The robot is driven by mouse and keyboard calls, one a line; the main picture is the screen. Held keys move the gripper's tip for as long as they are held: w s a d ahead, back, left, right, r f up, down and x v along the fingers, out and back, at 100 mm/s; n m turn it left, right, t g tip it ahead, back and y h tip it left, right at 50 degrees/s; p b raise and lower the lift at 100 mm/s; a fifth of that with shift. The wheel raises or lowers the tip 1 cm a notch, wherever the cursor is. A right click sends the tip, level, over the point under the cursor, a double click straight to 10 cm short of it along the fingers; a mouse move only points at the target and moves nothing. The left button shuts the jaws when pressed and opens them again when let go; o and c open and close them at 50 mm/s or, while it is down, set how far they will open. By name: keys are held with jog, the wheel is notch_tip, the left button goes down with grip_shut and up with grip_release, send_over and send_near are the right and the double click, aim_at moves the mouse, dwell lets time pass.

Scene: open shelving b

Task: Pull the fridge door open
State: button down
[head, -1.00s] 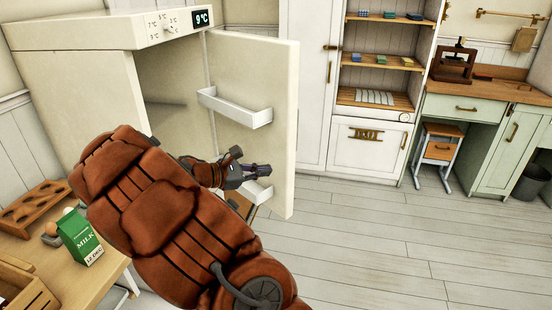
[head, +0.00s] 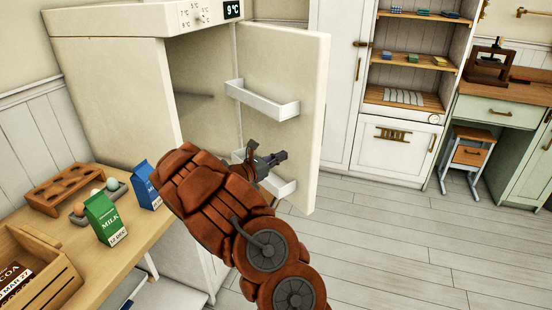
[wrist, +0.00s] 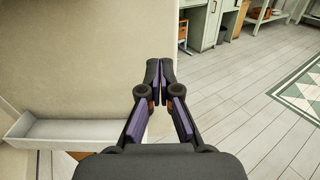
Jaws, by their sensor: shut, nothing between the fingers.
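The fridge (head: 115,90) stands at the left with a display reading 9 °C. Its door (head: 290,80) is swung wide open to the right, and its inner face with two white shelves shows. My gripper (head: 282,155) is shut and empty, in front of the door's inner face near the lower door shelf (head: 280,186). In the wrist view, my gripper (wrist: 159,62) overlaps the door's free edge, with the inner face (wrist: 80,60) to its left and floor to its right. I cannot tell whether it touches the door. The door's outer face and handle are hidden.
A wooden counter at the left (head: 150,222) holds a green milk carton (head: 104,220), a blue carton (head: 146,185), eggs in a tray and a wooden rack (head: 75,189). A tall cabinet (head: 335,80) stands behind the door. The floor (head: 400,240) at the right is clear.

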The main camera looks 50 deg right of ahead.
aim_at(306, 145)
jog(key=d, duration=0.3)
jog(key=s+d+p, duration=0.1)
jog(key=d, duration=0.2)
jog(key=d+p, duration=0.1)
jog(key=d, duration=0.2)
jog(key=shift+s+d, duration=0.25)
jog(key=shift+s, duration=0.15)
jog(key=shift+w+d, duration=0.1)
jog(key=shift+d, duration=0.05)
